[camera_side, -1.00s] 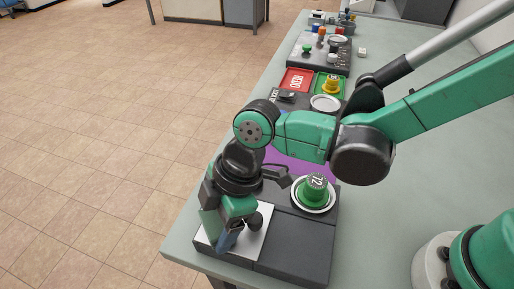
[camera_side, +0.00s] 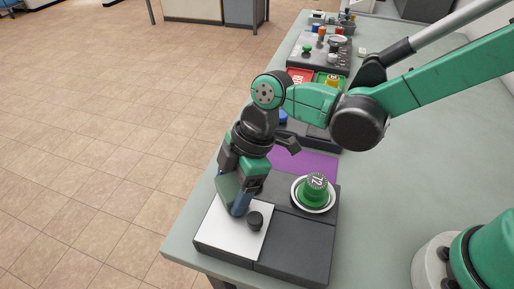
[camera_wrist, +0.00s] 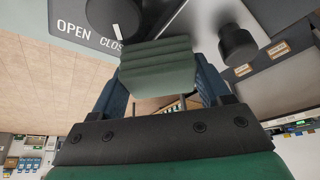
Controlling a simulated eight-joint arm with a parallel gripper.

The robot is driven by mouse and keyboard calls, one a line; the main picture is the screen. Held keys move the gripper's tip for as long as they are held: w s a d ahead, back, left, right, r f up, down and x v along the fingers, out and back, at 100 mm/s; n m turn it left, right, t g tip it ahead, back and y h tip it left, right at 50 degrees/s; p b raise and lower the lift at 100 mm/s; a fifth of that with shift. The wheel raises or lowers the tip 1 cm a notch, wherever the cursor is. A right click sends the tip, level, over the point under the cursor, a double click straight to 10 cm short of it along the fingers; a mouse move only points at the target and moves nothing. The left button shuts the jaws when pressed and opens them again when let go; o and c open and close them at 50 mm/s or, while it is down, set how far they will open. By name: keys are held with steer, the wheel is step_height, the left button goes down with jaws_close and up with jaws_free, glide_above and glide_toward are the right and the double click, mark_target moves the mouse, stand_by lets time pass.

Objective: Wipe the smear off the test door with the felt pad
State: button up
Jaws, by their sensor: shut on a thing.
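My gripper (camera_side: 239,207) is over the white test door (camera_side: 218,233) in the side view, near its far edge. In the wrist view its blue fingers are shut on the grey-green felt pad (camera_wrist: 157,66), one on each side. The door's black knob (camera_side: 255,220) stands just right of the fingers; it also shows in the wrist view (camera_wrist: 237,44). I see no smear on the bare part of the door; the part under the pad and gripper is hidden. I cannot tell whether the pad touches the door.
A green dial marked 72 (camera_side: 316,188) sits on the dark box (camera_side: 298,248) beside the door. A purple mat (camera_side: 312,163) lies behind it. Red and green panels and several small items stand further back.

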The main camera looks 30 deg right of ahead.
steer(key=shift+r, duration=3.9)
steer(key=w+d+r+m+t+h, duration=0.2)
steer(key=d+m, duration=0.7)
steer(key=d, duration=0.3)
steer(key=w+d+r+m+t+h, duration=0.2)
steer(key=w+d+r+m, duration=0.1)
steer(key=d+m, duration=0.6)
steer(key=d, duration=0.3)
steer(key=shift+w+t, duration=0.3)
